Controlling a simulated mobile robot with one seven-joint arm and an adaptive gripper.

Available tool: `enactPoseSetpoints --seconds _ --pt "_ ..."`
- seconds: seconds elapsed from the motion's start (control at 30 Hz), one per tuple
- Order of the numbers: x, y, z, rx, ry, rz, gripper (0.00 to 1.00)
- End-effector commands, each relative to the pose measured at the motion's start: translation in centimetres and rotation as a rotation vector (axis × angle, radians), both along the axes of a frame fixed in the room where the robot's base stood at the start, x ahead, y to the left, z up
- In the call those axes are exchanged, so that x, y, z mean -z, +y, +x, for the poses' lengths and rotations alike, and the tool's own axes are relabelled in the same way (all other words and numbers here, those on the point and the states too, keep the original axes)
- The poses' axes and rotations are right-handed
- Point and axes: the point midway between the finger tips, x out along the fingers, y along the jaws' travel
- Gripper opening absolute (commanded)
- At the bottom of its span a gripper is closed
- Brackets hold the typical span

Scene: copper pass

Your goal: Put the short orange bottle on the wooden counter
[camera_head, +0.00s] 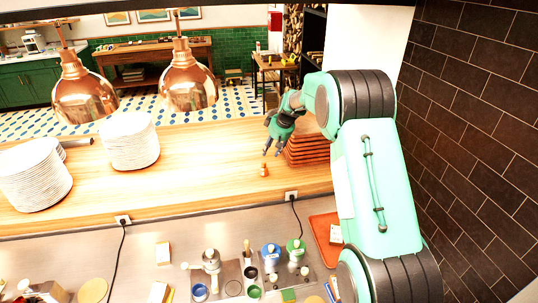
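The short orange bottle (263,171) stands upright on the wooden counter (205,180), near the counter's front edge and left of a stack of brown trays. My gripper (271,153) is just above and slightly right of the bottle in the picture, with its fingers pointing down. Its two fingertips show apart with nothing between them. A small gap shows between the fingertips and the bottle.
Brown trays (308,152) are stacked right beside my gripper. White plate stacks (130,143) stand on the counter's left, under copper lamps (190,88). A lower steel worktop (150,237) in front holds jars and boxes. A dark brick wall (470,110) is at right.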

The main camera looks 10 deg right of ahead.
Motion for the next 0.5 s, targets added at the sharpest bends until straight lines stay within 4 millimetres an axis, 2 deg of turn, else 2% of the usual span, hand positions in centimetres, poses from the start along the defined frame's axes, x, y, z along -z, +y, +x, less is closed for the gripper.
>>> enactPoseSetpoints --seconds 0.13,0.5 --pt "-0.68 -0.17 -0.30 0.001 0.000 0.000 0.38" --pt "-0.82 -0.20 -0.35 0.001 0.000 0.000 0.38"
